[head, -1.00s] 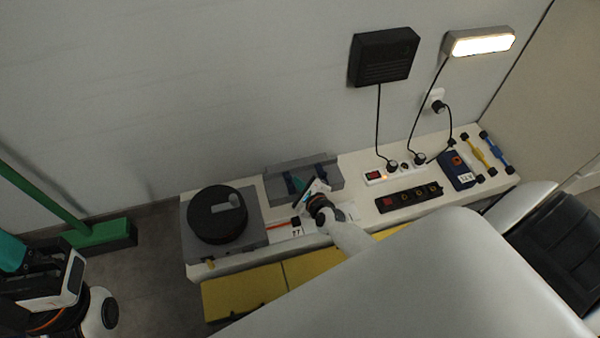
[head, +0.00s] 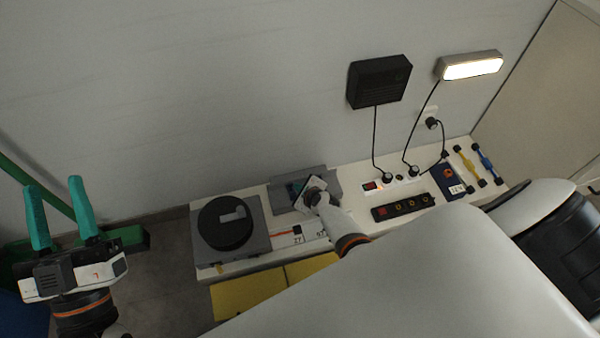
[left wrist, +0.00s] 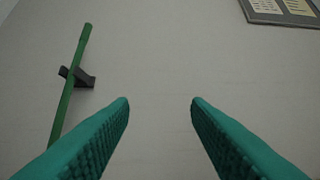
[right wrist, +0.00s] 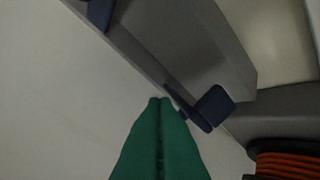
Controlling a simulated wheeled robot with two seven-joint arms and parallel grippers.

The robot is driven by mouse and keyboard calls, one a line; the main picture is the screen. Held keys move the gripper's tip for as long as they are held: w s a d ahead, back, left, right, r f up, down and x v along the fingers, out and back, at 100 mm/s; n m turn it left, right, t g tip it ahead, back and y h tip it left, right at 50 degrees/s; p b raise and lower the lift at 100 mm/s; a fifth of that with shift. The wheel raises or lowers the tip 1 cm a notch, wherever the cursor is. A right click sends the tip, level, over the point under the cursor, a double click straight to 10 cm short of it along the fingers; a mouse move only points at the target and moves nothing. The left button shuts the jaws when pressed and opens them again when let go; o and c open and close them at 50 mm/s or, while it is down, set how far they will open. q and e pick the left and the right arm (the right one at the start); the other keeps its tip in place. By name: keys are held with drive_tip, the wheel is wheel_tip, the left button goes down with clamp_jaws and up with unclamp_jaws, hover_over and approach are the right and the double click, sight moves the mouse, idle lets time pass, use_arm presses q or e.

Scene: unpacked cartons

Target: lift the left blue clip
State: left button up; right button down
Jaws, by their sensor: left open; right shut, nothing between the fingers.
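The left blue clip (right wrist: 212,108) is a small dark blue piece on the edge of a grey bracket (head: 329,185), at the end near the spool. In the right wrist view it lies just right of my right gripper (right wrist: 160,100), whose green fingers are shut and empty. I cannot tell whether the fingertips touch it. In the head view the right gripper (head: 294,188) is over the bracket, and I cannot make out the left clip there. A second blue clip (right wrist: 100,12) shows further along the bracket. My left gripper (head: 56,183) is open and empty, away from the bench.
A black-topped spool (head: 225,224) with orange windings sits on a grey plate left of the bracket. A power strip (head: 392,186), a black socket box (head: 403,208) and a blue device (head: 446,184) stand to the right.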

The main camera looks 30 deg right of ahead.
drive_tip(key=shift+w+r+g+p, duration=0.3)
drive_tip(key=shift+r+p, duration=0.1)
drive_tip(key=shift+p, duration=0.25)
use_arm(q)
wheel_tip(320, 180, down, 10)
drive_tip(key=w+a+g+y+p, duration=0.1)
drive_tip(key=w+g+y, duration=0.1)
drive_tip(key=g, duration=0.5)
drive_tip(key=shift+w+r, duration=0.15)
drive_tip(key=shift+r, duration=0.1)
use_arm(e)
drive_tip(key=shift+w+d+r, duration=0.15)
drive_tip(key=shift+w+r, duration=0.05)
drive_tip(key=shift+w, duration=0.2)
use_arm(q)
drive_tip(key=shift+y, duration=0.3)
wheel_tip(320, 180, down, 6)
drive_tip(key=s+a+g+y+p, duration=0.1)
drive_tip(key=s+g, duration=0.1)
drive_tip(key=g, duration=0.2)
drive_tip(key=shift+s+a+n+g+p, duration=0.2)
drive_tip(key=shift+s+n+g+p, duration=0.05)
drive_tip(key=shift+n+g+p, duration=0.05)
use_arm(e)
drive_tip(key=shift+r, duration=0.8)
